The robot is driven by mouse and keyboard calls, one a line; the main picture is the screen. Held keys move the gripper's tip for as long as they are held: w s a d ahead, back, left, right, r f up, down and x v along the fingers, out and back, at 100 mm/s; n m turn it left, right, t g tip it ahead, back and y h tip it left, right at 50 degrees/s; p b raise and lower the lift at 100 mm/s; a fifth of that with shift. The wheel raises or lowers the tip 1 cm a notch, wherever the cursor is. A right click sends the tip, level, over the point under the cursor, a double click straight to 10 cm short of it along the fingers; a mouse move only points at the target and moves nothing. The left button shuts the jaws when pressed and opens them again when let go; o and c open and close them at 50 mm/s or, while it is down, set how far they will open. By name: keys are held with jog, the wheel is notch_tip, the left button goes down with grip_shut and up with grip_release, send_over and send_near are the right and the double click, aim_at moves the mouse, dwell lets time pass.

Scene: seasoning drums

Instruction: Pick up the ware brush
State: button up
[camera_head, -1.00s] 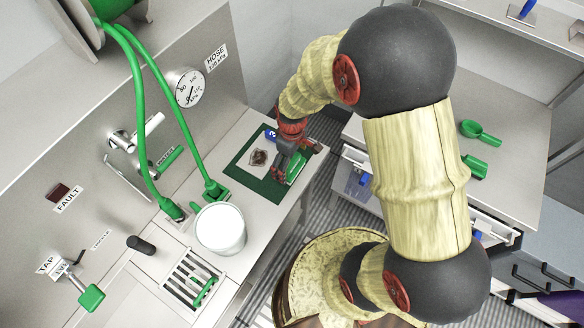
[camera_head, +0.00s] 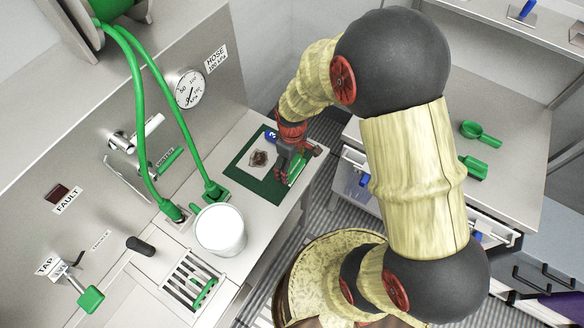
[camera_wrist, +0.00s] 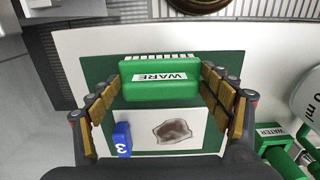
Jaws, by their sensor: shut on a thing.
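The ware brush (camera_wrist: 160,82) is a green block with a white label reading WARE and pale bristles along its far edge. It lies over the dark green mat (camera_wrist: 98,68) in the wrist view. My gripper (camera_wrist: 161,76) is shut on it, with one tan finger pad row against each end. In the head view my gripper (camera_head: 286,166) is over the mat near the counter's front edge, and part of the green brush (camera_head: 298,167) shows beside the fingers. I cannot tell whether the brush touches the mat.
A white card with a brown stain (camera_wrist: 174,131) and a blue tag marked 3 (camera_wrist: 122,139) lie on the mat. A white bucket (camera_head: 219,230) and green hose (camera_head: 180,120) stand to the left. Green scoops (camera_head: 480,133) lie on the right-hand counter.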

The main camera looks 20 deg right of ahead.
jog(key=shift+c, duration=1.3)
jog(key=shift+r, duration=0.4)
notch_tip(320, 180, up, 2)
jog(key=shift+r+p, duration=0.15)
jog(key=shift+p, duration=0.3)
jog(key=s+a+r+p, duration=0.1)
jog(key=s+r+p, duration=0.1)
jog(key=s+r, duration=0.8)
jog(key=s, duration=0.4)
jog(key=shift+a, duration=0.3)
